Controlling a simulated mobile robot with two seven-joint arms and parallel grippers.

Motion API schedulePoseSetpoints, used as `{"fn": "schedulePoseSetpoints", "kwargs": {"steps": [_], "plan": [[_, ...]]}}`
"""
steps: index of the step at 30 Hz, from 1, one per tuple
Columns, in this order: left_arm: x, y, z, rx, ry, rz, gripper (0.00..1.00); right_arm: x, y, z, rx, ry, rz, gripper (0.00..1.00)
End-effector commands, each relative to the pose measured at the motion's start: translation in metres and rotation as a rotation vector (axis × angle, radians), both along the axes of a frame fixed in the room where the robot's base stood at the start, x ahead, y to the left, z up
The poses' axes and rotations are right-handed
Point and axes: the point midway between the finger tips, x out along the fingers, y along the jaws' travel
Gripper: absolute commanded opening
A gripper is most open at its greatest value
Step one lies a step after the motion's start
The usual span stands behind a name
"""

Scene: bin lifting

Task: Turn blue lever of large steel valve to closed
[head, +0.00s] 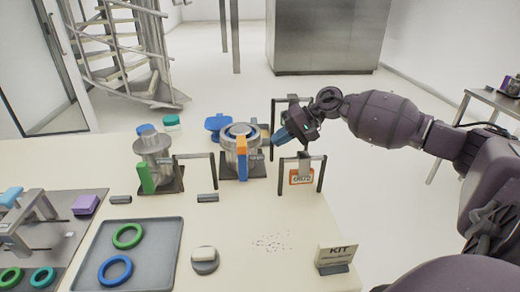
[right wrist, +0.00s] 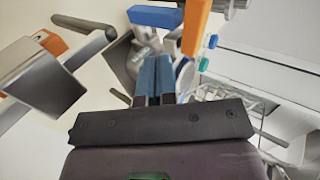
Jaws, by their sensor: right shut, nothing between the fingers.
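A large steel valve (head: 229,158) stands on a dark base plate near the table's back right. In the right wrist view, the orange lever (right wrist: 197,25) shows near a blue bar (right wrist: 155,17); I cannot tell for certain whether this bar is the blue lever. My right gripper (head: 281,137) is shut and empty, right of the valve and apart from it. Its blue fingers (right wrist: 155,75) show together in the wrist view. My left gripper is not in view.
Another steel valve (head: 153,150) with a green lever stands left. Dark handle frames (head: 211,157) stand close by, one with an orange-and-white tag (head: 301,177). A tray (head: 170,258) with rings and a KIT sign (head: 337,254) occupy the front. A blue object (head: 218,123) sits behind the valve.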

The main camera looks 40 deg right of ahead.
Motion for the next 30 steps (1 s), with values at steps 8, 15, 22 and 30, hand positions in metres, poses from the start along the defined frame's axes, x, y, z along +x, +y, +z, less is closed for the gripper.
{"fn": "schedulePoseSetpoints", "kwargs": {"steps": [8,15,22,30], "plan": [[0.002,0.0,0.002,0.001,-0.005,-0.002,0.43,0.018,0.03,-0.023,0.005,-0.002,0.002,0.0],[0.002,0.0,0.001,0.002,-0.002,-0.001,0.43,0.033,0.054,-0.043,0.005,-0.001,0.0,0.0],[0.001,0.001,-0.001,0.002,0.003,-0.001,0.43,0.039,0.064,-0.054,0.003,0.0,-0.001,0.0],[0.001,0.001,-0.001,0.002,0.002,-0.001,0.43,0.039,0.065,-0.055,0.003,0.001,0.0,0.0]]}}
